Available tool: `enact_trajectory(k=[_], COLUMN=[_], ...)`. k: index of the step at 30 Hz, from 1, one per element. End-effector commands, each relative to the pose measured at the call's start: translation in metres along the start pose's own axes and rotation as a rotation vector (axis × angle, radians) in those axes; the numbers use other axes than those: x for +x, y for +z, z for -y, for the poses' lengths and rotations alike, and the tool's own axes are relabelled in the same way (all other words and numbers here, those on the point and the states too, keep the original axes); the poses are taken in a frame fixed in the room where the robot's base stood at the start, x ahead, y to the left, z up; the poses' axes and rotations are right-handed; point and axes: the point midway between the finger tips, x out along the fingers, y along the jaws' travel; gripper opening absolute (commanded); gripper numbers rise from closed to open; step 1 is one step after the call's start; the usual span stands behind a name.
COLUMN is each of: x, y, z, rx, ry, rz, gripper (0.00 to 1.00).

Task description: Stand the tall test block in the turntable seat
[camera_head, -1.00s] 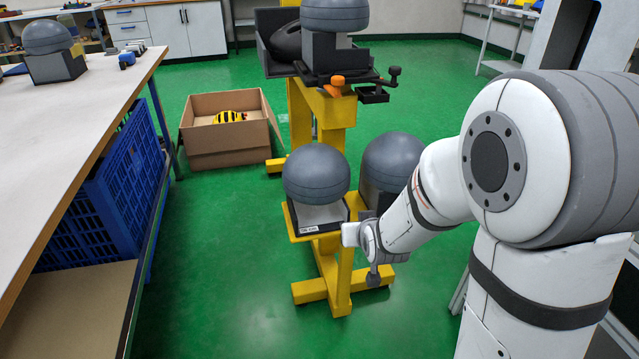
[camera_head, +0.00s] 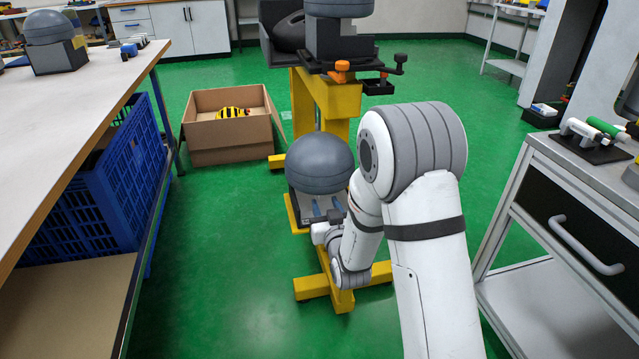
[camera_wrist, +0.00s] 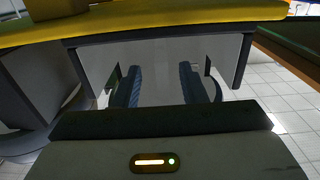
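My gripper (camera_head: 327,208) is at the lower yellow stand, its two blue fingers apart before a pale panel under a grey dome (camera_head: 320,164). In the wrist view, the open fingers (camera_wrist: 160,80) point at that pale, dark-edged panel (camera_wrist: 160,52), with nothing seen clamped between them. I cannot tell whether they touch it. A taller grey block with a rounded top (camera_head: 338,32) stands on the upper yellow stand. I cannot tell for sure which piece is the tall test block or which is the turntable seat. My arm hides the right part of the lower stand.
An open cardboard box (camera_head: 228,148) holding a yellow-and-black striped thing lies on the green floor. A workbench (camera_head: 85,95) with a blue crate (camera_head: 115,195) below runs along the left. A grey drawer cart (camera_head: 570,200) stands close on the right. Orange and black knobs stick out from the upper stand.

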Motion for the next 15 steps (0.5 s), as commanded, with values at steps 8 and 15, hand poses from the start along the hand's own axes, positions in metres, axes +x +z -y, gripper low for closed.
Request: enact_trajectory(k=[8, 15], x=[0.040, 0.046], y=[0.002, -0.001], z=[0.001, 0.001], rx=[0.000, 0.001], ry=[0.000, 0.000], rz=[-0.001, 0.001], gripper=[0.38, 0.38])
